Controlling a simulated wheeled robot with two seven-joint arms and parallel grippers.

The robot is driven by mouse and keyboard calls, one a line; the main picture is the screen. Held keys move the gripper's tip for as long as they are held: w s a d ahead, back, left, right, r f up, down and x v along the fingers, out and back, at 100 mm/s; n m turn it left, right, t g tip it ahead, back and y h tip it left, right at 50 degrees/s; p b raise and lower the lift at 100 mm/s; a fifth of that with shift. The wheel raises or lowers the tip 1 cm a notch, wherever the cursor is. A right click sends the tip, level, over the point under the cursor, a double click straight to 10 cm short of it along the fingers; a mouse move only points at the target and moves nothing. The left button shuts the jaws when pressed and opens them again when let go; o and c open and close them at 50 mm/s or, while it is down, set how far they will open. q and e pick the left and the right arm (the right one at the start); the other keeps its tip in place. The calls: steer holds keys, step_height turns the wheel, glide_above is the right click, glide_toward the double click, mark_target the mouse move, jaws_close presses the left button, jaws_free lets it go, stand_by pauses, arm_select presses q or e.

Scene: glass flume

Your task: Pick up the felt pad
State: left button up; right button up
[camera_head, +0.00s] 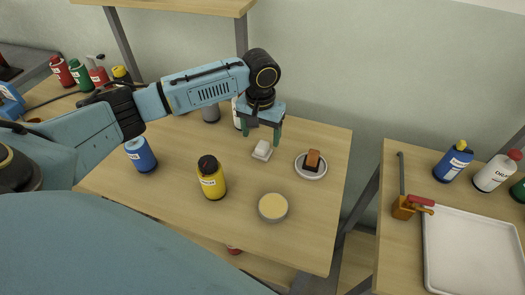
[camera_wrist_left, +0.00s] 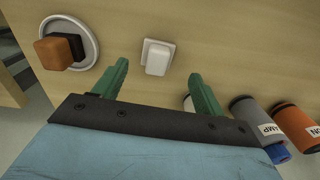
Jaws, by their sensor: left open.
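A small white block with a raised top, which looks like the felt pad (camera_head: 262,150), sits on the wooden table; it also shows in the left wrist view (camera_wrist_left: 158,57). My left gripper (camera_head: 259,137) is open and empty, pointing down close to the pad. In the left wrist view the pad lies just beyond the gap between the green fingertips (camera_wrist_left: 159,72), and no finger is seen touching it. I cannot tell the exact height of the fingertips above the table. My right gripper is not in view.
A white dish (camera_head: 301,172) with a brown-and-black block (camera_head: 313,160) stands right of the pad. A round cream-topped tin (camera_head: 273,207) and a yellow bottle (camera_head: 211,180) are nearer.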

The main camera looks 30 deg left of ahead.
mark_target(262, 145)
arm_select(q)
steer(key=f+b, duration=0.1)
steer(key=f, duration=0.4)
steer(key=shift+d+f, duration=0.15)
steer(key=shift+d, duration=0.05)
steer(key=shift+w, duration=0.1)
steer(key=c, duration=1.1)
steer(key=shift+o, duration=0.2)
step_height(262, 145, up, 10)
steer(key=shift+r+p, duration=0.1)
steer(key=shift+p, duration=0.75)
